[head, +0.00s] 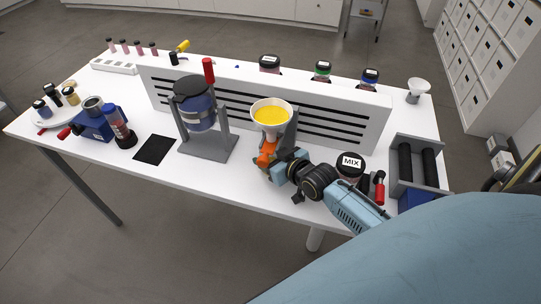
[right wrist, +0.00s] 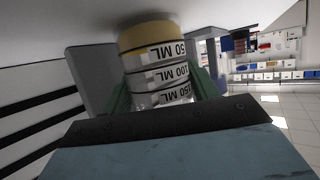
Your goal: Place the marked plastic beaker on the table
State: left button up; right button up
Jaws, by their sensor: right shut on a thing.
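The marked plastic beaker (right wrist: 165,72) is a clear cup with black rings and 50, 100 and 150 ML labels. It shows upside down in the right wrist view, with a yellow band towards its base. My right gripper (right wrist: 162,98) is shut on it, a finger on each side. I cannot tell whether its base touches the white table (head: 165,177). In the head view my right gripper (head: 268,163) is at the table's middle, just below a flared white vessel (head: 271,104) with yellow inside. The beaker is hard to make out there. My left gripper is out of view.
A slotted white panel (head: 345,127) stands behind the gripper. A grey mixer stand (head: 208,148) is to the left, with a black mat (head: 154,150) beside it. A MIX jar (head: 350,167) and a roller unit (head: 418,165) are to the right.

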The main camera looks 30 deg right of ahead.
jog(key=o, duration=1)
jog(key=shift+f, duration=0.1)
jog(key=shift+r, duration=0.2)
jog(key=v, duration=1.2)
jog(key=shift+p, duration=0.4)
